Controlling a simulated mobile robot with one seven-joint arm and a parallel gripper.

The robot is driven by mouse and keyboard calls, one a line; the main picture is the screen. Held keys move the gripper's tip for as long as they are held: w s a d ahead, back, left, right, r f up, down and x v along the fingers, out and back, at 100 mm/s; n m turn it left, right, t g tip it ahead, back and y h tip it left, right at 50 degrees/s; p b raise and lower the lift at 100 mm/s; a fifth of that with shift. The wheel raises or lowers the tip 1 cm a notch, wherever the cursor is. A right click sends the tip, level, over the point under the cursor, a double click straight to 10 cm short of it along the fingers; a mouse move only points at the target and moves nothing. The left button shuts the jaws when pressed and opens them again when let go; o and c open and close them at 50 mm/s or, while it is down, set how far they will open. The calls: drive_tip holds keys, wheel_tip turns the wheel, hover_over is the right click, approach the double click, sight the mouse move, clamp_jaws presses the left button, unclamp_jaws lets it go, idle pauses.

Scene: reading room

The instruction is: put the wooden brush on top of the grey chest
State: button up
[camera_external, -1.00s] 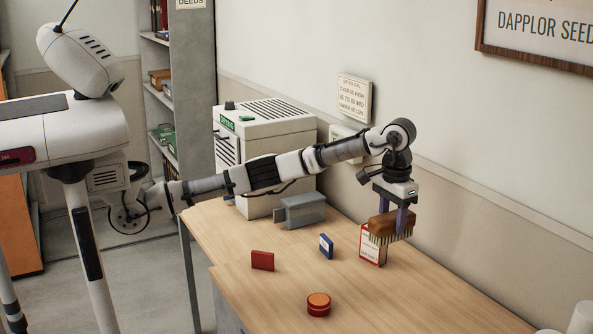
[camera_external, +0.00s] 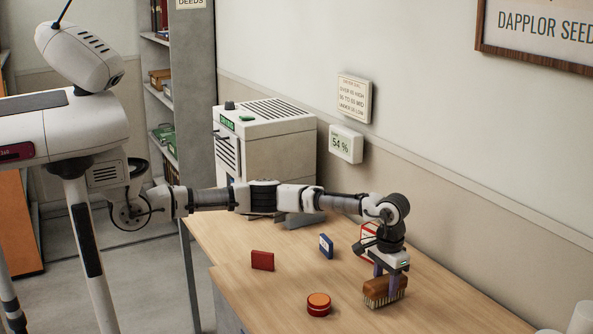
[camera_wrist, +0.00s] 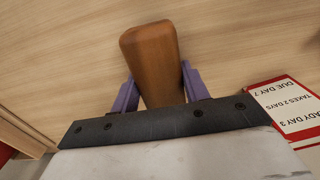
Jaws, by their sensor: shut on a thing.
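The wooden brush (camera_external: 384,287) has a brown back and pale bristles that point down. It is low at the right part of the wooden table, at or just above the top; I cannot tell if the bristles touch. My gripper (camera_external: 388,272) is over it, with its purple fingers shut on the brown back. In the wrist view the brush's rounded brown end (camera_wrist: 150,58) sticks out between the two fingers (camera_wrist: 157,88). The pale grey chest (camera_external: 266,138), with a slotted top, stands at the table's far left, well away from my gripper. Its lower front is partly behind my arm.
A red-and-white card (camera_external: 368,238) stands close behind my wrist, partly hidden; it shows in the wrist view (camera_wrist: 287,112). A blue box (camera_external: 326,246), a red box (camera_external: 262,261) and an orange round tin (camera_external: 318,304) are left of the brush. A grey object (camera_external: 303,219) sits before the chest.

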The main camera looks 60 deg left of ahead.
sight(386, 279)
drive_tip(key=shift+f, duration=0.55)
drive_tip(key=shift+f, duration=0.1)
drive_tip(key=o, duration=1.1)
drive_tip(key=shift+c, duration=0.2)
wheel_tip(386, 279, up, 12)
drive_tip(key=b, duration=0.1)
drive_tip(key=shift+b, duration=0.3)
